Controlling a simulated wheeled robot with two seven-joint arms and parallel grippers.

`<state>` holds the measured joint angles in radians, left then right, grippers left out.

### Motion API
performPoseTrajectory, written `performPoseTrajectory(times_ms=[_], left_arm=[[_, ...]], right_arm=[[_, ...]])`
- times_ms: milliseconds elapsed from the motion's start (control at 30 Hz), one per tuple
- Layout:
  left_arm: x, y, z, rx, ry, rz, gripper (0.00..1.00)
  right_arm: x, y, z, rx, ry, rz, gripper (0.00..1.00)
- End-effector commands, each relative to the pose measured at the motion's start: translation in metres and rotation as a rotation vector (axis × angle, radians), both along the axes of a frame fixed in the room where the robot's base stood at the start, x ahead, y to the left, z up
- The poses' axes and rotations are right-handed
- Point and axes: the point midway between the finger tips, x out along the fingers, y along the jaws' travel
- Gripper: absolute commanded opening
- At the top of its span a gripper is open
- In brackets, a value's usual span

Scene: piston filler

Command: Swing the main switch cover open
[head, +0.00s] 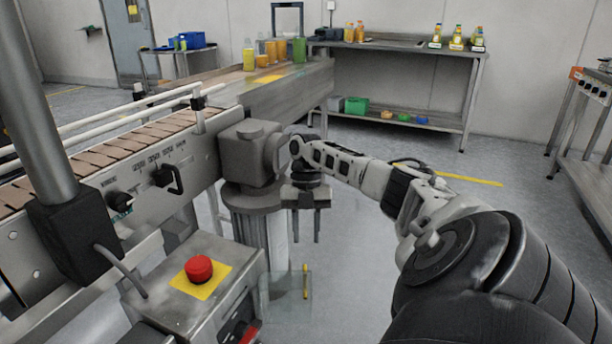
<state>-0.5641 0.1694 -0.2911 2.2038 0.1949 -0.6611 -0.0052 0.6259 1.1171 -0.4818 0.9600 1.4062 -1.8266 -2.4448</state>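The main switch cover (285,298) is a clear, see-through panel with a yellow strip (305,281) near its right edge. It shows beside the right side of the grey control box (185,295). A red main switch (245,333) is partly in view on the box's side, at the bottom edge of the picture. I cannot tell exactly how far the cover stands from the switch. My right gripper (305,228) points down above the cover, with its fingers apart and nothing between them. It appears clear of the cover. My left gripper is out of the picture.
A red emergency button (199,268) on a yellow plate tops the box. The conveyor (130,150) with knobs and a handle (168,178) runs along the left. A grey machine block (248,152) stands behind my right gripper. Open floor lies right of the cover.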

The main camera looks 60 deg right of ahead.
Motion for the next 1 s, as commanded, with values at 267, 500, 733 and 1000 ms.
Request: performPoseTrajectory(times_ms=[267, 500, 733, 1000], left_arm=[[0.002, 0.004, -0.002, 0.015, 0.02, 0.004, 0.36], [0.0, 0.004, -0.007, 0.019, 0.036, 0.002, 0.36], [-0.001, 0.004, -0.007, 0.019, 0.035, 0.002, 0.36], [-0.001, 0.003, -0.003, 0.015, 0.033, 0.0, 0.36]], right_arm=[[0.009, -0.013, 0.038, 0.002, -0.001, 0.0, 0.31], [0.009, -0.015, 0.043, 0.001, 0.001, 0.001, 0.31], [0.01, -0.014, 0.042, 0.001, 0.001, 0.001, 0.31], [0.01, -0.014, 0.044, 0.001, 0.0, 0.001, 0.31]])
